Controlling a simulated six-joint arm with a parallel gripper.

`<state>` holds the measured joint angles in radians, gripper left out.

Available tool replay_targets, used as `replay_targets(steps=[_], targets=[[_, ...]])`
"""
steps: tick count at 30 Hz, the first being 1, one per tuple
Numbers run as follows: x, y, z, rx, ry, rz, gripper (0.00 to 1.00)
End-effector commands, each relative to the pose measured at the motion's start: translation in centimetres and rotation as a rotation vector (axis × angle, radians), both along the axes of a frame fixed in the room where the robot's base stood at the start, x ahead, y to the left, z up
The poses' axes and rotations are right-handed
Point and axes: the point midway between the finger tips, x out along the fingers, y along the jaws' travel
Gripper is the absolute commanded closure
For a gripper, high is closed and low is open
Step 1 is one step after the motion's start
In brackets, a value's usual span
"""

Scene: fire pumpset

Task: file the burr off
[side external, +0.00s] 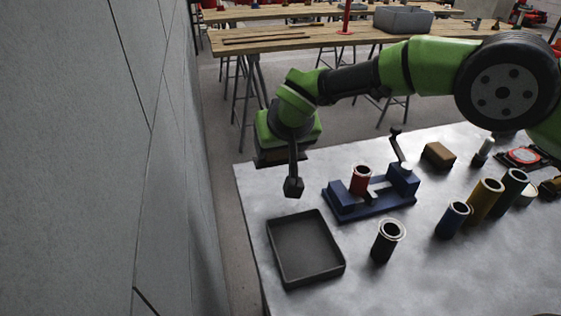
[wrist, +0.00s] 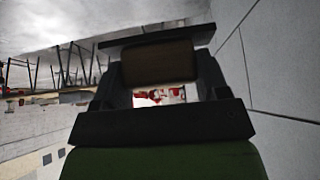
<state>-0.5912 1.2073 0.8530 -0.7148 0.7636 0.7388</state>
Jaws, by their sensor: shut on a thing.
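My gripper (side external: 293,187) hangs jaws down over the table's left part, above and behind the grey tray and left of the vise. It is shut on a dark brown piece (wrist: 158,62), seen between the fingers in the wrist view; what it is I cannot tell for sure. The gripper is apart from both. No burr can be made out at this size, and I cannot identify a file.
An open, empty-looking grey tray (side external: 338,270) lies at the table's front left. Several tubes stand to the right, including a black one (side external: 384,248), a blue one (side external: 452,222) and a yellow one (side external: 482,203). A brown block (side external: 438,155) lies behind. A grey wall (side external: 100,150) is left.

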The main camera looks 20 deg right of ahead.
Motion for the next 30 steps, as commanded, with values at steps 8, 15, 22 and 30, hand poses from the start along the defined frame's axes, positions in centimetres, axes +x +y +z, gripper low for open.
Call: replay_targets(steps=[8, 15, 22, 30], targets=[[0.0, 0.0, 0.8, 0.001, 0.000, 0.001, 0.62], [0.0, 0.0, 0.8, 0.001, 0.000, 0.001, 0.51], [-0.6, -2.2, 1.5, -0.002, 0.001, -0.117, 0.51], [-3.9, -9.8, 4.2, -0.001, -0.001, -0.542, 0.51]])
